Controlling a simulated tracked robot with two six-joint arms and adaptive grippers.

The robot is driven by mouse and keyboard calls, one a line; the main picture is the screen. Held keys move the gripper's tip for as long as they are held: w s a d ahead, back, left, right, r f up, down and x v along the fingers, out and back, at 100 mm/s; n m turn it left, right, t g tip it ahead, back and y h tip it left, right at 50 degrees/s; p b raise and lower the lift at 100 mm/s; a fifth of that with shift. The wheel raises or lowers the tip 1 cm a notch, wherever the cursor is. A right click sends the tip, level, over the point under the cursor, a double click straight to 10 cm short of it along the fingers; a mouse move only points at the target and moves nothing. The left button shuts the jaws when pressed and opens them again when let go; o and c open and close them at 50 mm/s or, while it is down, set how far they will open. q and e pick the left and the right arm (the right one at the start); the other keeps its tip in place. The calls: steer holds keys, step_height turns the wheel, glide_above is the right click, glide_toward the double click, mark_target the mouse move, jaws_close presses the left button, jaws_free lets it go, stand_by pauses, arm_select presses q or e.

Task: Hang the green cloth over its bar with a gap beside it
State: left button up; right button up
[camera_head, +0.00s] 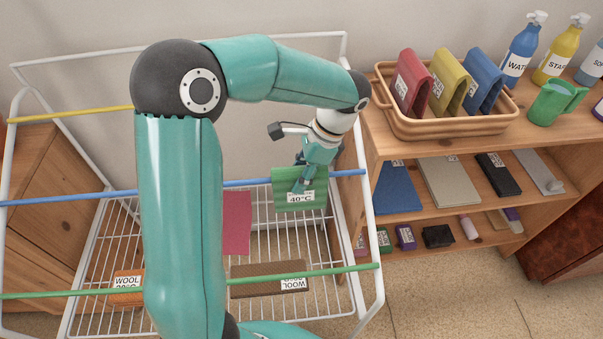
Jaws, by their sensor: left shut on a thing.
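The green cloth (300,202), with a white 40°C label, is in the fingers of my left gripper (303,180), which is shut on its upper part. It overlaps the right part of the blue bar (250,183) in the picture; I cannot tell whether it touches the bar. The green bar (330,271) runs across the front of the white rack, and a yellow bar (70,113) crosses the back. A pink-red cloth (237,225) shows left of the green cloth, with a gap between them; my arm partly hides it. My right gripper is not in view.
An orange wool-labelled piece (127,290) and a brown one (262,283) show by the green bar. A wooden shelf (450,139) at right bears a basket (440,128) of folded cloths, bottles (522,50) and a green mug (550,105). My arm covers the rack's middle.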

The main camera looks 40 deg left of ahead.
arm_select(q)
steer(key=shift+f, duration=0.25)
steer(key=o, duration=1)
steer(key=shift+c, duration=0.2)
steer(key=shift+r+p, duration=3.2)
steer(key=shift+r, duration=0.35)
steer(key=shift+w, duration=0.1)
